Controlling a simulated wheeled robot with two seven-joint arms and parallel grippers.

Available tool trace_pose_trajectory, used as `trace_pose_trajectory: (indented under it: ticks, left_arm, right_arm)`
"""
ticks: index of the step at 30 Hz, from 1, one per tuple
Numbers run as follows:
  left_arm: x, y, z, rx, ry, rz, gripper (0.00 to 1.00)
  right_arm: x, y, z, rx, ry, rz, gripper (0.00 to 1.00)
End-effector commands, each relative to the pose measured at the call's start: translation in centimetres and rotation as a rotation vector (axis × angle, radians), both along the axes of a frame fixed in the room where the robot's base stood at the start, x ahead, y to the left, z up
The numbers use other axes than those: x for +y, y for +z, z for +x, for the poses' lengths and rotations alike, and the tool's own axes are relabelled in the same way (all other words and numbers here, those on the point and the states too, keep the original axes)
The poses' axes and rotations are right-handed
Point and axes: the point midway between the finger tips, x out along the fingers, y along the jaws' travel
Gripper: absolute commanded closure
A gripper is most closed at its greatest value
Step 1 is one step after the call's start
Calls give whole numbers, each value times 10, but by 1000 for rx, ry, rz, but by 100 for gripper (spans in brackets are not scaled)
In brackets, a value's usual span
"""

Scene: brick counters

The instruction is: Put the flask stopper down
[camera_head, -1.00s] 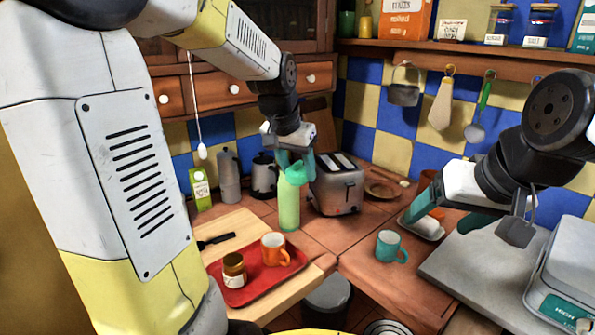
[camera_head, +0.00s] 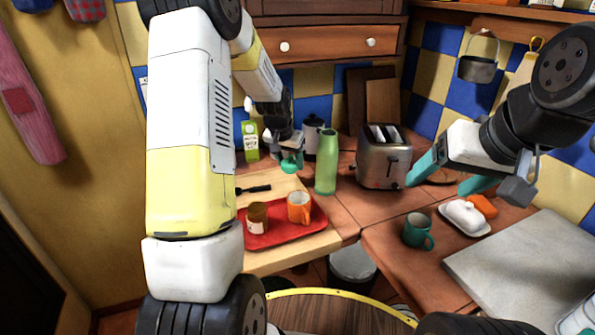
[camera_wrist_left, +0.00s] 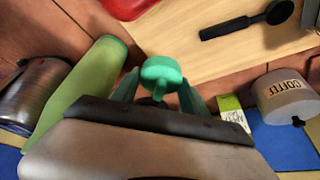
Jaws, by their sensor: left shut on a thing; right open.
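The flask stopper (camera_head: 290,166) is a small teal-green cap. My left gripper (camera_head: 291,158) is shut on it, left of the flask. The stopper also shows in the left wrist view (camera_wrist_left: 160,75), between the teal fingertips, with wooden board behind it. The flask (camera_head: 326,162) is a tall light-green bottle standing upright on the counter, open at the top as far as I can see. It also shows in the left wrist view (camera_wrist_left: 85,95), beside the gripper. My right gripper (camera_head: 442,178) is open and empty, above the counter at right.
A red tray (camera_head: 283,236) with an orange mug (camera_head: 299,207) and a brown jar (camera_head: 257,217) lies on a wooden board (camera_head: 275,184), near a black utensil (camera_head: 254,189). A toaster (camera_head: 383,160) stands right of the flask. A teal mug (camera_head: 417,231) and a butter dish (camera_head: 465,217) are further right.

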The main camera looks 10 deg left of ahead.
Motion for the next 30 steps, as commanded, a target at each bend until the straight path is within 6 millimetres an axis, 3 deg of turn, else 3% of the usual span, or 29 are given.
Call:
trace_pose_trajectory:
  ticks: [2, 8, 15, 26, 27, 30]
  left_arm:
    - [0, -14, -1, 3, 1, -1, 87]
    - [0, -29, 0, 1, 1, 0, 87]
    - [0, -60, -1, 1, 1, -1, 87]
    - [0, -64, 0, 0, 0, 0, 87]
    - [0, -64, 0, -1, 0, 0, 42]
    - [0, -63, 0, -1, 0, 0, 26]
  right_arm:
    - [0, 0, 0, 0, 0, 0, 25]
    - [0, 0, 0, 0, 0, 0, 25]
    - [0, 0, 0, 0, 0, 0, 25]
    - [0, 0, 0, 0, 0, 0, 25]
    - [0, 0, 0, 0, 0, 0, 25]
    - [0, 0, 0, 0, 0, 0, 25]
